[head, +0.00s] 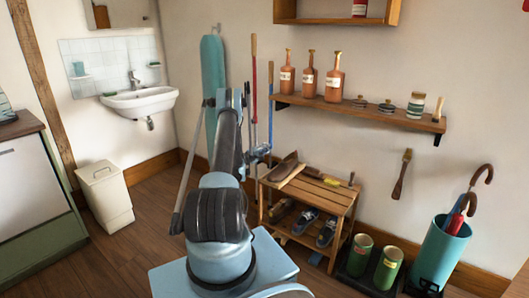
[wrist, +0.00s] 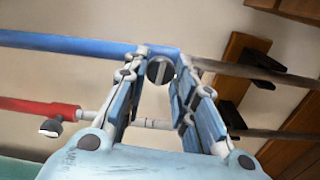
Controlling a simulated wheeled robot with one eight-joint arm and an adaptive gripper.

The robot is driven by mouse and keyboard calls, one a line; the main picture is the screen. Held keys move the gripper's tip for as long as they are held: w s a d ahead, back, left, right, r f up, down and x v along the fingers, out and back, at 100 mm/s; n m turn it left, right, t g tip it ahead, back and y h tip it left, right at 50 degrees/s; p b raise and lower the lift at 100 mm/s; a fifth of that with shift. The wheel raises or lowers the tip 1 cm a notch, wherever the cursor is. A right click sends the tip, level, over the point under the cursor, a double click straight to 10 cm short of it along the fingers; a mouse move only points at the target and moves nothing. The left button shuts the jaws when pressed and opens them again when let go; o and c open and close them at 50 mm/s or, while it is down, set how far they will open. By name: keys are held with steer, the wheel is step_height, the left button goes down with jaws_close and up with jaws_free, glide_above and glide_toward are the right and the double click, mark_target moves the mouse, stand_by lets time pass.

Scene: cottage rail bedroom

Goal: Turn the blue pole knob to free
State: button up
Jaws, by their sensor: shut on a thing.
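The blue pole (head: 271,112) leans upright against the wall in the head view. In the wrist view the blue pole (wrist: 75,43) runs across the top, blue on the left and grey on the right. Its knob (wrist: 160,70) is a dark round disc with a pale slot that lies roughly across the pole. My gripper (wrist: 161,66) is shut on the knob, with one finger on each side of it. In the head view my gripper (head: 260,152) is at the pole, small and partly hidden by my arm; the knob cannot be made out there.
A red pole (head: 254,95) stands just left of the blue one; its red sleeve (wrist: 40,108) and small knob (wrist: 50,128) show close to my gripper. A teal ironing board (head: 211,90), wooden shoe rack (head: 318,192) and bottle shelf (head: 365,112) are nearby.

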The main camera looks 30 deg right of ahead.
steer(key=shift+n, duration=0.6)
steer(key=o, duration=1.1)
steer(key=shift+c, duration=0.2)
steer(key=v, duration=0.7)
steer(key=shift+a, duration=0.25)
steer(key=shift+s, duration=0.1)
